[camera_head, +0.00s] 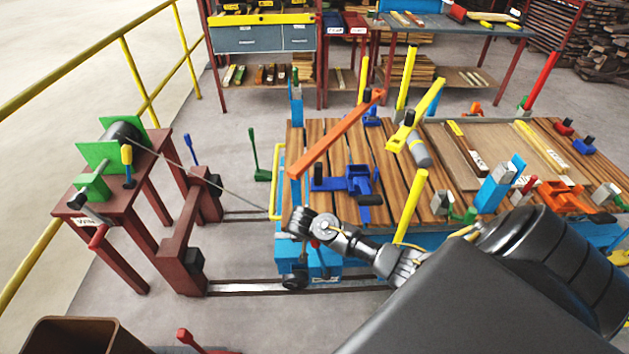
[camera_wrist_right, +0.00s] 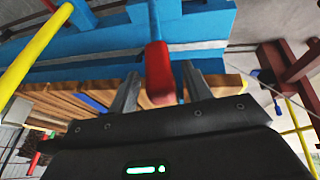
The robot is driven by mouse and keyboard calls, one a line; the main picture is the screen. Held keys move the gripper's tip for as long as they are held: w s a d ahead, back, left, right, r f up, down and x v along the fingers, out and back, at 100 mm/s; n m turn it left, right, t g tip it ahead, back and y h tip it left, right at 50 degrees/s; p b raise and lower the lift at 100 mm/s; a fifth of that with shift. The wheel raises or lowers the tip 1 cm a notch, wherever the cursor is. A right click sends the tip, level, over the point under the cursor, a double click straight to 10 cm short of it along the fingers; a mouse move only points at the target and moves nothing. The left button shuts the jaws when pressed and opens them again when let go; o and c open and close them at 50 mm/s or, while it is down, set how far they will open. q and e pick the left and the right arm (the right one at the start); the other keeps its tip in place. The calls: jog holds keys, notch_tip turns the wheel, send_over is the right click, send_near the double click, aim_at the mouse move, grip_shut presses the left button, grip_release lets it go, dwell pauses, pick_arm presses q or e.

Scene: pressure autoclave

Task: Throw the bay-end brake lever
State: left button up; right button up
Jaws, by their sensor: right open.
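A lever with a red grip (camera_wrist_right: 158,75) is mounted at the blue end of the wooden-decked cart, in the right wrist view. Its red grip lies between the two spread fingers of my right gripper (camera_wrist_right: 160,69), and the fingers are not closed on it. In the head view my right arm reaches in from the right, and the right gripper (camera_head: 300,222) is at the cart's near left corner. A small red part of the lever (camera_head: 315,244) shows just below it; the hand hides the rest. My left gripper is not in view.
A winch stand with a green-sided drum (camera_head: 125,135) stands at left, its cable running to the cart. The cart deck (camera_head: 335,150) carries an orange bar (camera_head: 335,135), yellow posts and blue clamps. Rails (camera_head: 245,287) run below. A yellow railing (camera_head: 130,62) borders the left.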

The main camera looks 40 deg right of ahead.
jog(key=shift+x, duration=1.4)
jog(key=shift+c, duration=0.3)
grip_shut()
